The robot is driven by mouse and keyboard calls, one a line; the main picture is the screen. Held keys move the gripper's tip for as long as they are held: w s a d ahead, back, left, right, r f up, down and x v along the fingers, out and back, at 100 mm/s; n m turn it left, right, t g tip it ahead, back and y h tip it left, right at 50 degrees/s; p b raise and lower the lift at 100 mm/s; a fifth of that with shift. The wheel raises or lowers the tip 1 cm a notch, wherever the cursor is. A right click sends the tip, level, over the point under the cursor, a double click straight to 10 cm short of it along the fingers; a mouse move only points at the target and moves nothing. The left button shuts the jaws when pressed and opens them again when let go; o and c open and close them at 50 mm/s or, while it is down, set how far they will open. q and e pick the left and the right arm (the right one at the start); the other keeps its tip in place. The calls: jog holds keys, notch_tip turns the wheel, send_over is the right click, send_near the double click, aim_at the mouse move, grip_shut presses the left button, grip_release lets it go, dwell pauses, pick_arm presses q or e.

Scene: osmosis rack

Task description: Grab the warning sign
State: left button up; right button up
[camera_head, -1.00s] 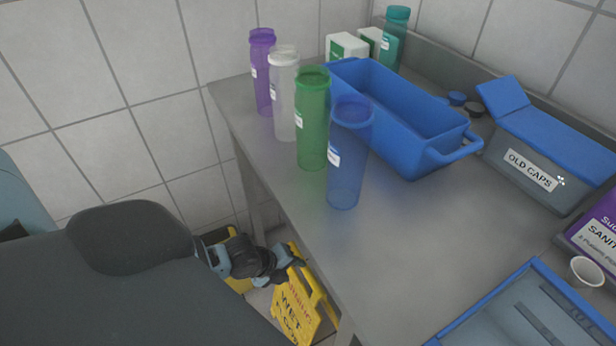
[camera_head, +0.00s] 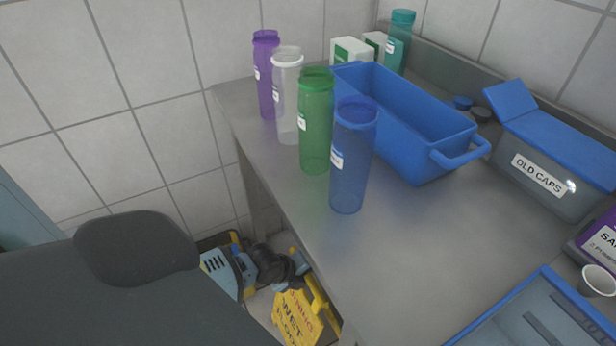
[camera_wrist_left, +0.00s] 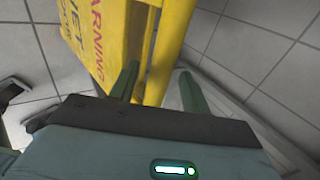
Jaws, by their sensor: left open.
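The yellow warning sign (camera_head: 300,314) stands on the floor beside the bench, its red "WET" lettering partly visible and its lower part cut off by the frame. In the left wrist view the sign (camera_wrist_left: 168,50) fills the upper middle, with its yellow edge post between my two dark green fingers. My left gripper (camera_wrist_left: 158,88) is open there; I cannot tell whether a finger touches the sign. In the head view my left gripper (camera_head: 292,277) is small and dark at the sign's top. My right gripper is not in view.
The grey bench (camera_head: 400,240) stands right of the sign, its edge and leg close to my gripper. It holds several tall bottles, a blue bin (camera_head: 415,140), an "OLD CAPS" box (camera_head: 548,178) and a blue-rimmed tray (camera_head: 500,305). A tiled wall (camera_head: 110,110) is behind.

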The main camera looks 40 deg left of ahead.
pick_arm(q)
jog(key=shift+w+d+f, duration=0.15)
jog(key=shift+w+f, duration=0.15)
jog(key=shift+f, duration=0.2)
jog(key=shift+c, duration=0.2)
grip_shut()
jog(key=shift+w+r, duration=0.1)
dwell(0.8)
